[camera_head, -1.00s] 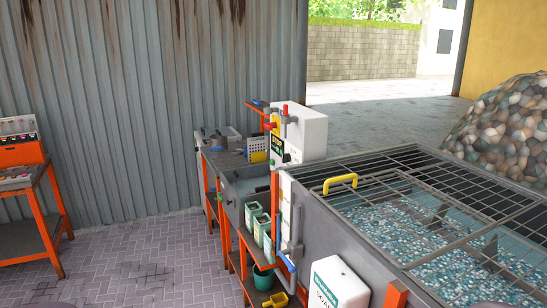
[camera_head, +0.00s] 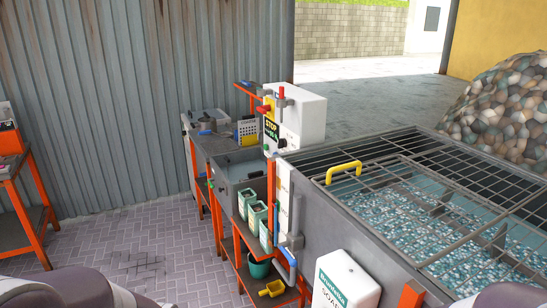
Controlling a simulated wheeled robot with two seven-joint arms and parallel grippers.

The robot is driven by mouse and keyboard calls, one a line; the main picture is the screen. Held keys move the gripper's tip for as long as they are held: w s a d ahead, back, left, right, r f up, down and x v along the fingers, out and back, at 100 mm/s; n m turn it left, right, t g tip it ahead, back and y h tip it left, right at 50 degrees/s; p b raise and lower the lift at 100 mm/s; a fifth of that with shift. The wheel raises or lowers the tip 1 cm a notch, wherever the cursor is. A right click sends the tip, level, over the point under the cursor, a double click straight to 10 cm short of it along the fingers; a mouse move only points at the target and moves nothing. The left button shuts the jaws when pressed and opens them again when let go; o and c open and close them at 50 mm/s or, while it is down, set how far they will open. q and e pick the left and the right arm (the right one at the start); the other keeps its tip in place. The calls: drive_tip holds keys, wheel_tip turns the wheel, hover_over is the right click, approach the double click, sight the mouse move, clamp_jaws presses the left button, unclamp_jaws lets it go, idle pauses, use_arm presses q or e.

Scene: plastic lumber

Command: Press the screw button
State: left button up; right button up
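A white control box (camera_head: 305,120) stands at the head of the washing tank. Its front has a STOP sign (camera_head: 271,127), a red part (camera_head: 264,109) and a dark knob (camera_head: 282,143). An orange panel (camera_head: 9,140) on an orange stand is cut off by the left edge. No label naming a screw button is readable, so I cannot tell which control it is. Parts of my arms show at the bottom left and bottom right. Neither gripper is in view.
The metal tank (camera_head: 350,213) with grates and a yellow handle (camera_head: 343,171) fills the right. A white soap container (camera_head: 344,283) stands before it. A sink bench (camera_head: 236,165) and pots (camera_head: 257,214) are at the centre. Paved floor (camera_head: 130,245) on the left is clear.

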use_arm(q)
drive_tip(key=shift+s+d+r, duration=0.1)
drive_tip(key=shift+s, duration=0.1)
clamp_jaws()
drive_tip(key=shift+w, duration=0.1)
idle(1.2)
